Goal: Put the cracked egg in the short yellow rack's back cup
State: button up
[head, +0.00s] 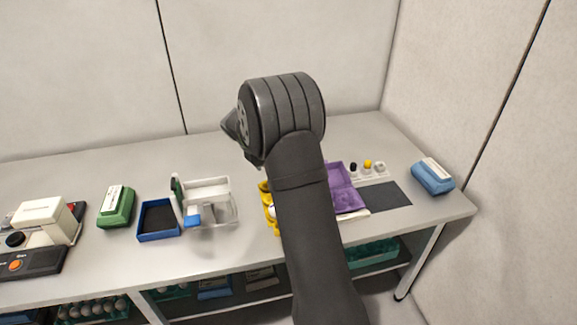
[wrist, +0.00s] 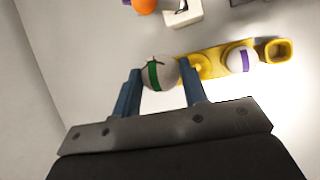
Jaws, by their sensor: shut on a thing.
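My gripper (wrist: 162,80) is shut on a white egg (wrist: 160,73) with a green band and a dark crack mark, held between its blue fingers. In the wrist view the egg is at the left end of the yellow rack (wrist: 215,53), overlapping it in the picture; I cannot tell the height gap. The rack holds an egg with a purple band (wrist: 241,60), and the square cup at its right end looks empty. In the head view my arm hides the gripper and most of the yellow rack (head: 265,187).
A white holder (wrist: 183,14) and an orange round thing (wrist: 145,4) lie beyond the rack. In the head view a purple tray (head: 345,190) stands right of my arm. A white rack (head: 208,187), blue tray (head: 158,235) and green box (head: 117,206) stand left.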

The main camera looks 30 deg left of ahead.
jog(key=n, duration=0.1)
jog(key=a+n+y, duration=0.1)
jog(key=n, duration=0.1)
jog(key=a+f+n+y, duration=0.1)
jog(key=n, duration=0.1)
jog(key=shift+w, duration=0.4)
jog(key=shift+w+a+f+n+y, duration=0.15)
jog(key=shift+a+f+n+y, duration=0.15)
jog(key=shift+f+n, duration=0.6)
jog(key=shift+w+a+f+n+y, duration=0.2)
jog(key=shift+f+n+y, duration=0.2)
jog(key=shift+f, duration=0.9)
jog(key=shift+w+a+f+n+y, duration=0.2)
jog(key=shift+f+n+y, duration=0.3)
jog(key=shift+f, duration=0.6)
jog(key=shift+f, duration=0.55)
jog(key=o, duration=0.8)
jog(key=shift+c, duration=0.2)
